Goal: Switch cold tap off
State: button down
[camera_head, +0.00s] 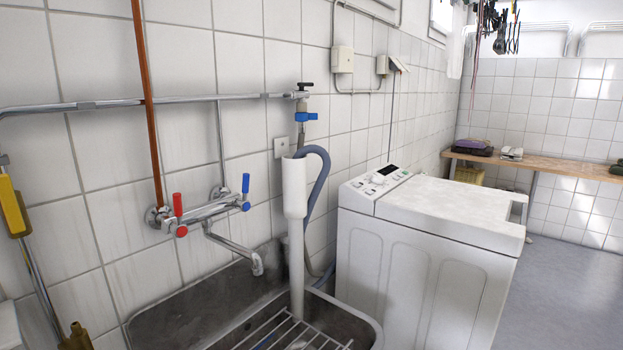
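The cold tap is the blue-marked handle (246,184) at the right end of the chrome wall mixer (208,208). Its blue lever stands upright, with a round blue cap (245,206) below it. The hot tap's red lever (178,204) also stands upright at the left end, above a red cap (182,231). The spout (257,265) bends down over the steel sink (170,318). I see no clear water stream under it. My gripper is not in view.
A white standpipe (294,190) with a grey hose (322,175) stands right of the mixer, below a blue-handled valve (306,117). A white washing machine (420,250) is farther right. A yellow-handled pipe fitting (14,205) is at the left edge. Floor at right is clear.

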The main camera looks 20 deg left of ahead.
aim_at(243, 204)
jog(key=z, duration=0.1)
jog(key=i, duration=0.95)
jog(key=u, duration=0.45)
